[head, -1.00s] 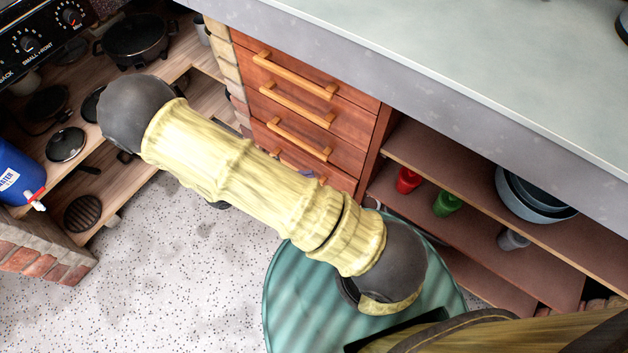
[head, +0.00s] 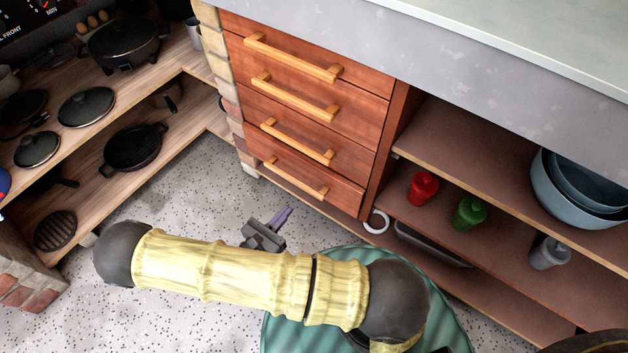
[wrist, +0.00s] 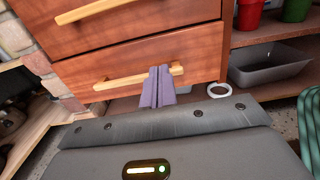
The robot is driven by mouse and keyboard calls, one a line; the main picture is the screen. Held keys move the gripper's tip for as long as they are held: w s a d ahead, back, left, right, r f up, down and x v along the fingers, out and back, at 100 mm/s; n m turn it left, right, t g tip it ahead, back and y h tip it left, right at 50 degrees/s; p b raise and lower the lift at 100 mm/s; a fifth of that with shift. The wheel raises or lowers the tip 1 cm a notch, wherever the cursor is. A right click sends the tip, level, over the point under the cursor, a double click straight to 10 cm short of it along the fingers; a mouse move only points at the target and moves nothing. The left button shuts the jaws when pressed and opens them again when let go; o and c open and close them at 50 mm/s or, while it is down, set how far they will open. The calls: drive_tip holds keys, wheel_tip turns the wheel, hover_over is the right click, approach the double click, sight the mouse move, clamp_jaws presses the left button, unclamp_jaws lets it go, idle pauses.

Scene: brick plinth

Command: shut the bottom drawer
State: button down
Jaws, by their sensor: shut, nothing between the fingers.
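The bottom drawer (head: 305,170) is the lowest of the stacked reddish wooden drawers.
A white ring (head: 376,221) lies near the drawer's lower right. Shelves with pans (head: 133,148) stand at the left. Speckled floor (head: 190,200) is clear.

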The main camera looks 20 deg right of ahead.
sight(320, 171)
drive_tip(key=b+x, duration=0.3)
drive_tip(key=x, duration=0.3)
drive_tip(key=b+x, duration=0.3)
drive_tip(key=x, duration=0.4)
drive_tip(key=shift+d+f, duration=0.1)
drive_tip(key=shift+f, duration=0.1)
drive_tip(key=shift+w+d+r, duration=0.15)
drive_tip(key=shift+w+d, duration=0.15)
drive_tip(key=shift+r, duration=0.1)
